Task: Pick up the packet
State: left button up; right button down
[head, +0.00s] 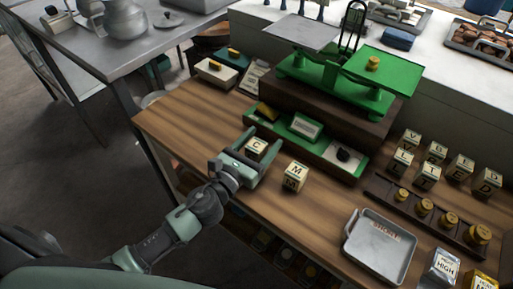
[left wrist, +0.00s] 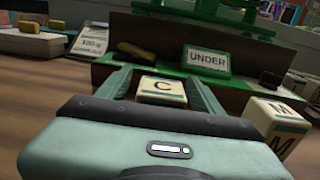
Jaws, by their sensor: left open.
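My left gripper (head: 262,140) is open over the wooden bench, with its fingers on either side of a cream cube-shaped packet marked C (head: 256,149). In the left wrist view the C packet (left wrist: 162,87) sits between the two fingers, and its lower part is hidden by the gripper body. I cannot tell whether either finger touches it. A similar packet marked M (head: 294,177) stands just right of the gripper and also shows in the left wrist view (left wrist: 277,125). My right gripper is not in view.
A green tray (head: 282,130) with an UNDER sign (left wrist: 206,60) lies just beyond the fingers. A green scale (head: 330,86) stands behind it. A metal tray (head: 380,247), brass weights (head: 424,207) and several lettered cubes (head: 461,168) are at right. Bare bench lies left of the gripper.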

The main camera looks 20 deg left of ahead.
pick_arm(q)
jog(key=shift+w+d, duration=0.1)
jog(key=shift+w, duration=0.15)
grip_shut()
